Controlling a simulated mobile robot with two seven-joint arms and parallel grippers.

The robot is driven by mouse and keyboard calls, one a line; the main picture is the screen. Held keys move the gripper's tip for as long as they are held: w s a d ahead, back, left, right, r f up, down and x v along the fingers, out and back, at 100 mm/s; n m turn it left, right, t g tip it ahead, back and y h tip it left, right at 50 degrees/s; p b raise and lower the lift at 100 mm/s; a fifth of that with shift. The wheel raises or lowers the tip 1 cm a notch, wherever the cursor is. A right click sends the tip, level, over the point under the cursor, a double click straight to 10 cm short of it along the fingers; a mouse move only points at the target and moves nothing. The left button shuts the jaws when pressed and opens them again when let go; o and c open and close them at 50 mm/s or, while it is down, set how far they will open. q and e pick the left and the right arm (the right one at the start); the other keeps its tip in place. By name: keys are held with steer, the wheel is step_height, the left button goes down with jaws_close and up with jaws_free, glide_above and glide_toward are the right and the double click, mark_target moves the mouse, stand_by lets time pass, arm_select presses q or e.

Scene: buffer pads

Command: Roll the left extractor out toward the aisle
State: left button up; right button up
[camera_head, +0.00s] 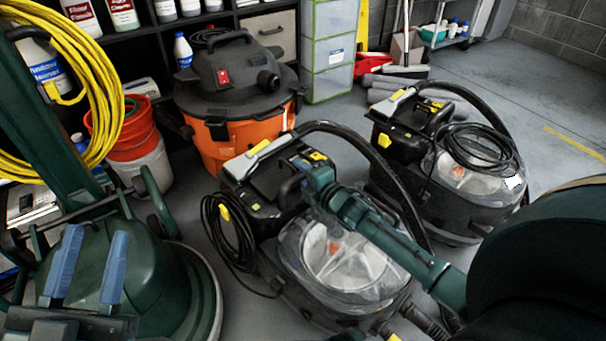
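The left extractor (262,196) stands on the floor in the middle, black on top with a clear tank (345,262) and a coiled cord. A black hose arches over it. My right arm reaches across its tank from the lower right. My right gripper (308,182) is at the black handle loop on its top; its fingers are not clear, so I cannot tell whether they are closed on it. My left gripper (94,236) is at the lower left, its two blue fingers apart and empty, in front of a green floor machine (155,278).
A second extractor (400,142) stands close behind on the right. An orange-black vacuum (217,142) stands behind left, near stacked buckets (122,132). Grey rolls (385,82) lie behind. Open floor (545,125) with a yellow line extends at the right.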

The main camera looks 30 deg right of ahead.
jaws_close()
stand_by(0.4)
